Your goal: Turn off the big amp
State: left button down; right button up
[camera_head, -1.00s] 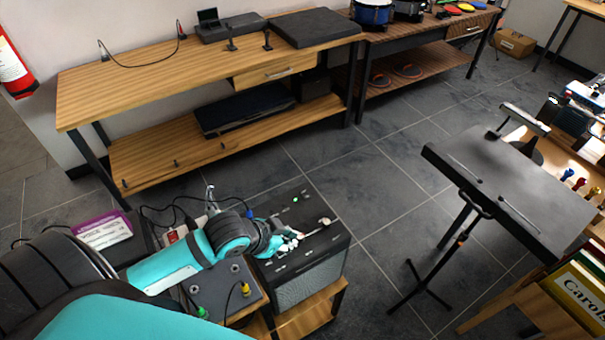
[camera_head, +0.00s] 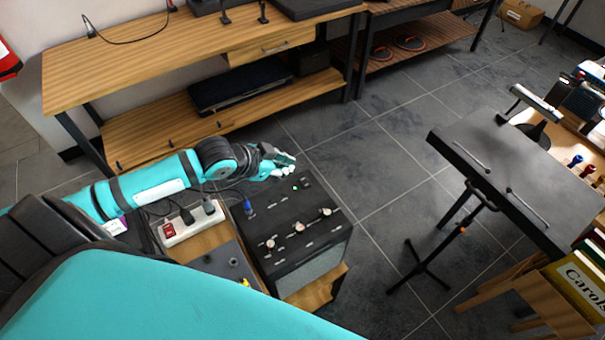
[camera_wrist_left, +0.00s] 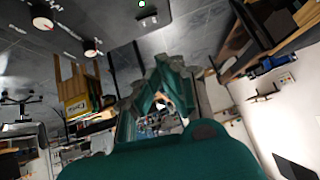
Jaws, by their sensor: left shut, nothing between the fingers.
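The big amp (camera_head: 318,240) is a black box on a low wooden stand in the lower middle of the head view. Its top panel has several pale knobs, a lit green light (camera_head: 296,187) and a small switch (camera_head: 306,182) near its far corner. My left gripper (camera_head: 284,163) is shut and empty, above the far edge of the panel, close to the light and switch. In the left wrist view, the gripper's teal fingers (camera_wrist_left: 166,85) fill the middle, and the green light (camera_wrist_left: 142,4) shows at the top edge. My right gripper is not in view.
A white power strip (camera_head: 188,223) with plugs and a smaller dark box (camera_head: 228,264) stand left of the amp. A blue plug (camera_head: 248,207) sits in the amp's top. A music stand (camera_head: 515,175) is at the right. A wooden shelf table (camera_head: 150,65) stands behind.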

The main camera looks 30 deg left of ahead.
pick_arm(q)
send_over(303, 183)
jog(key=f, duration=0.3)
jog(key=f+p, duration=0.1)
jog(key=f, duration=0.1)
jog(key=shift+s+d, duration=0.15)
jog(key=shift+s, duration=0.2)
jog(key=f, duration=0.3)
jog(key=shift+w+f, duration=0.3)
jog(key=shift+w, duration=0.05)
jog(key=shift+a+f+p, duration=0.2)
jog(key=shift+f+p, duration=0.1)
jog(key=shift+f, duration=0.25)
jog(key=shift+w+a+f+b, duration=0.1)
jog(key=shift+a+f+b, duration=0.05)
jog(key=shift+f+b, duration=0.2)
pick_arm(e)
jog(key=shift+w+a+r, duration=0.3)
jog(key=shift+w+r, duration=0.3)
